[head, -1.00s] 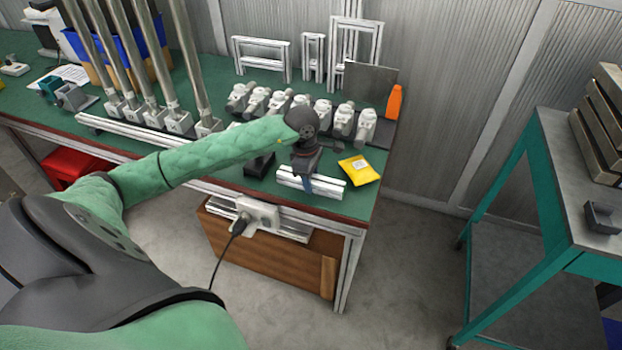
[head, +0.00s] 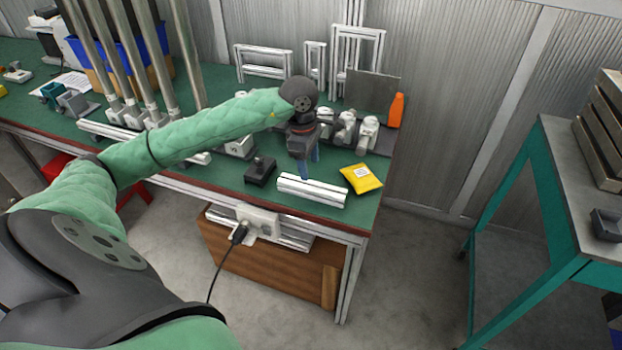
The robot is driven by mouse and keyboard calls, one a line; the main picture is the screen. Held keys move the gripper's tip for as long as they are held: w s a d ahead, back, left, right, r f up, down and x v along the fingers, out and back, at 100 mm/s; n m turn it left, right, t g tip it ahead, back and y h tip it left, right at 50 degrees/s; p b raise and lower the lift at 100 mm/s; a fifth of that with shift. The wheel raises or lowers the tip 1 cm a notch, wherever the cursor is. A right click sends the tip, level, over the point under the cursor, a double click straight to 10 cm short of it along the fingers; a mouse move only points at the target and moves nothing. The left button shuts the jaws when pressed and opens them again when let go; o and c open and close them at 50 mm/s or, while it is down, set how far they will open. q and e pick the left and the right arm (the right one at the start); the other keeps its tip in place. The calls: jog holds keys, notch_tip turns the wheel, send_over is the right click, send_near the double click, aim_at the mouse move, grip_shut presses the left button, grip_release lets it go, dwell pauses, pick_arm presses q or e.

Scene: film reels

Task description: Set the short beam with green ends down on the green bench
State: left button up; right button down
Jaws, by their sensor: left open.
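The short beam (head: 312,190), a silver profile, lies flat on the green bench (head: 222,177) near its front right edge. I cannot make out its green ends clearly. My left gripper (head: 309,164) points down just behind and above the beam, with blue-grey fingers. It is open and appears clear of the beam. The arm hides part of the bench behind it. My right gripper is not in view.
A yellow packet (head: 362,179) lies right of the beam and a black device (head: 260,170) left of it. White parts (head: 366,132) and an orange bottle (head: 396,110) stand behind. A teal-framed cart (head: 540,200) stands at the right, across open floor.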

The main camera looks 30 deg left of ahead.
pick_arm(q)
jog(key=r, duration=0.3)
jog(key=shift+a+r, duration=0.2)
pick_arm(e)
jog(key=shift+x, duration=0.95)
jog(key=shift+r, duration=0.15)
